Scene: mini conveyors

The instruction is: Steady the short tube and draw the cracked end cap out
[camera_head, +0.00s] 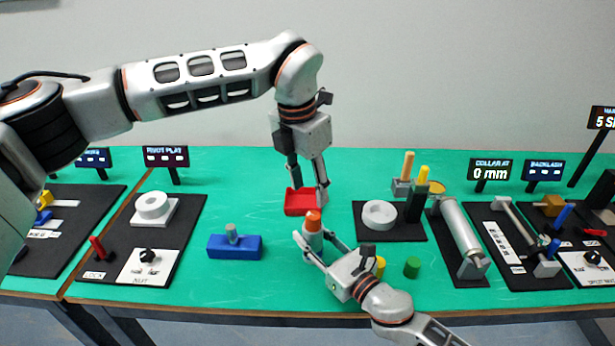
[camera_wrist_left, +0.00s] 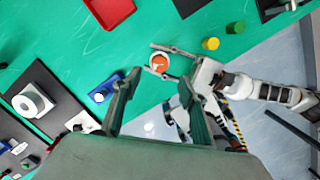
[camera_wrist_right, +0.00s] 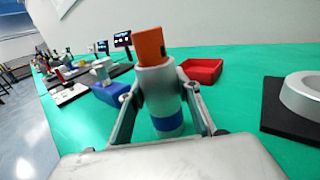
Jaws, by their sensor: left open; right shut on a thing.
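The short tube (camera_head: 312,240) is a grey upright cylinder, with a blue band low on it in the right wrist view (camera_wrist_right: 165,122). The orange end cap (camera_head: 313,219) sits in its top and also shows in the right wrist view (camera_wrist_right: 149,46). A dark mark is on the cap's side there. My right gripper (camera_head: 312,250) is shut around the tube, one finger on each side. My left gripper (camera_head: 307,190) is open and empty, pointing down above and behind the cap, apart from it. In the left wrist view the cap (camera_wrist_left: 159,62) shows from above, beyond the left fingers.
A red tray (camera_head: 298,210) lies just behind the tube. A blue block (camera_head: 235,253) with a grey peg stands to the left. Yellow (camera_head: 379,267) and green (camera_head: 412,267) cylinders stand to the right. A black board with a white ring (camera_head: 379,213) is behind them.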

